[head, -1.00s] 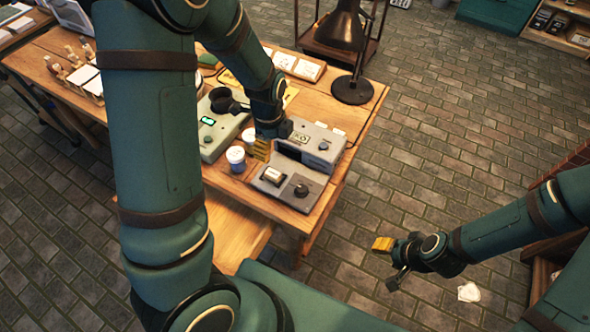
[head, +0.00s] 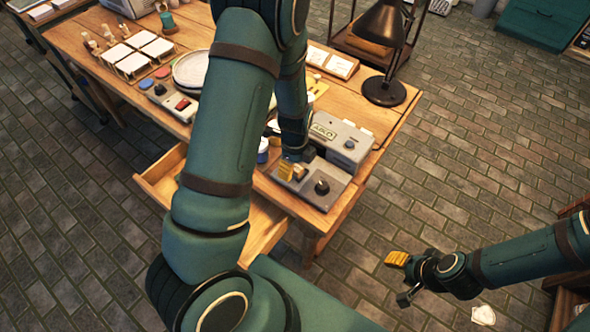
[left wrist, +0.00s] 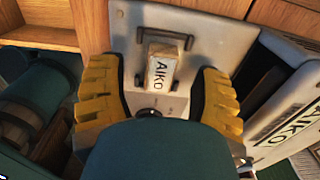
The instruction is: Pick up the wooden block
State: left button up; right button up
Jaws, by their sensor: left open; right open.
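The wooden block (left wrist: 162,68), with a white AIKO label on its near face, stands on a pale grey plate between my open fingers in the left wrist view. Both yellow finger pads flank it with a gap on each side. In the head view, my left gripper (head: 290,168) is low over the grey machine (head: 322,187) on the table. The block (head: 300,172) shows only partly there, next to the finger. My right gripper (head: 402,277) is open and empty, out over the brick floor.
A grey box with an AIKO sign (head: 340,145) stands close behind the block. A black lamp (head: 384,90) stands at the table's right corner. A wooden drawer (head: 160,180) is open at the front. White tiles, a round plate and a button panel (head: 172,100) lie farther left.

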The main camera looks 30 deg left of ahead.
pick_arm(q)
jog(key=shift+f, duration=0.6)
jog(key=c, duration=1.1)
jog(key=shift+r, duration=0.1)
